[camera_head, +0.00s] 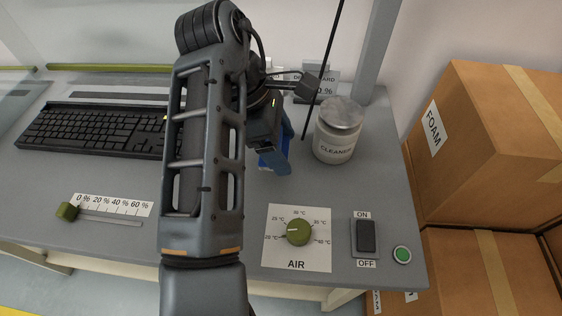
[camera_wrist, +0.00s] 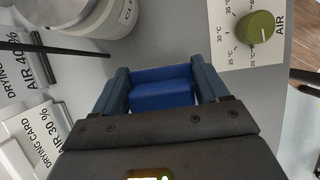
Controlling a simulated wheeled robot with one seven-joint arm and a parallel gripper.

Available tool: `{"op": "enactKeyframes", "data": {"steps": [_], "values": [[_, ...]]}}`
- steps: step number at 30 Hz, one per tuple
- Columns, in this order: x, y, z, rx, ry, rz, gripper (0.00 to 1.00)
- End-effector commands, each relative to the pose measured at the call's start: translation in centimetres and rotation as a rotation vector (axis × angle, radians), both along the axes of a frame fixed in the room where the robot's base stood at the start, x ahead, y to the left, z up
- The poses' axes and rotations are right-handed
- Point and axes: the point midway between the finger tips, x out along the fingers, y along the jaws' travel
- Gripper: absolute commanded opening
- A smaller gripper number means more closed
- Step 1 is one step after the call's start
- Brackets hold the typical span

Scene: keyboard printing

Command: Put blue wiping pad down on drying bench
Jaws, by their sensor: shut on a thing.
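The blue wiping pad (camera_wrist: 162,90) is between the two fingers of my gripper (camera_wrist: 162,84) in the wrist view, and the gripper is shut on it. In the head view the pad (camera_head: 266,160) shows only in part beside my gripper (camera_head: 279,160), with my arm hiding much of it. The grey drying bench (camera_head: 215,282) lies under the gripper. The pad is over the bench between the keyboard and the cleaner jar. I cannot tell whether the pad touches the bench top.
The cleaner jar (camera_head: 338,135) stands close to the right of my gripper. The black keyboard (camera_head: 95,130) lies to the left. The AIR dial (camera_head: 299,232), a black switch (camera_head: 366,236) and a green button (camera_head: 402,254) are in front. Drying cards (camera_wrist: 40,125) stand behind. Cardboard boxes (camera_head: 500,150) are at right.

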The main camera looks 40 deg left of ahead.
Motion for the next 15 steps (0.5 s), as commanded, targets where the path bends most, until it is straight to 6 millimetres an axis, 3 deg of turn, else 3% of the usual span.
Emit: {"op": "enactKeyframes", "data": {"steps": [11,15], "values": [[0.0,0.1,-3.8,-0.001,0.002,-0.001,0.32],[0.0,0.1,-4.0,0.000,0.000,-0.001,0.32]]}}
